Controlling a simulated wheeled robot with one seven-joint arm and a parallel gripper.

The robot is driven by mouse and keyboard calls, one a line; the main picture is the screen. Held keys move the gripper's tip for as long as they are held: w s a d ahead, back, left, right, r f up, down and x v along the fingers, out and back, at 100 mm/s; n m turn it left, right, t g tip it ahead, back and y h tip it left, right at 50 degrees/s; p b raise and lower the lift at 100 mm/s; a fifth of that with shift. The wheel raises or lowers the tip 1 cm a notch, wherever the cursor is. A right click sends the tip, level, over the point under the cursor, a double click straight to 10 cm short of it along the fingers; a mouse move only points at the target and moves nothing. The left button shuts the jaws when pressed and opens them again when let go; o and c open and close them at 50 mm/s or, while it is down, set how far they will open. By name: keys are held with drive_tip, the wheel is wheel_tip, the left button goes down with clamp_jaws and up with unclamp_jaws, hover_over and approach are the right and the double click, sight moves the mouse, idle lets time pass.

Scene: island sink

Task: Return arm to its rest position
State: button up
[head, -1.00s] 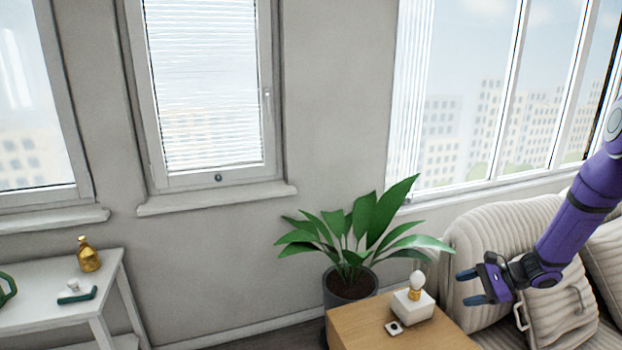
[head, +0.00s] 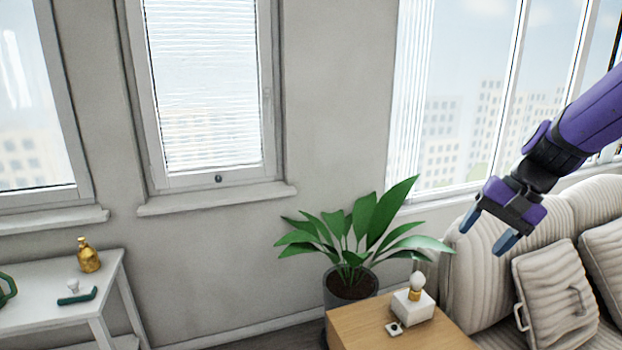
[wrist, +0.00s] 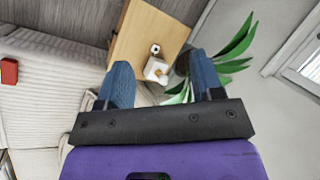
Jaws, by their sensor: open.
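My gripper (head: 488,230) is purple and black with blue fingers. In the head view it hangs in the air at the right, in front of the sofa back and the window. Its fingers are spread and point down and to the left. In the wrist view the two blue fingers (wrist: 163,88) stand apart with nothing held between them. A wooden side table (wrist: 143,38) and a small white box (wrist: 156,69) show below and beyond the fingers.
A potted plant (head: 365,230) stands beside the wooden side table (head: 375,330), which bears a white box (head: 412,307) with an egg-shaped piece on it. The striped sofa (head: 480,275) lies below my arm. A white shelf (head: 40,312) stands far left.

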drive_tip(key=s+r+n+t+h, duration=0.2)
drive_tip(key=s+r, duration=0.2)
drive_tip(key=s, duration=0.5)
drive_tip(key=s+r+n+t+h, duration=0.2)
drive_tip(key=s+r+n, duration=0.1)
drive_tip(key=s, duration=0.6)
drive_tip(key=shift+a+r+n+h, duration=0.2)
drive_tip(key=shift+r+n+h, duration=0.15)
drive_tip(key=shift+r, duration=0.45)
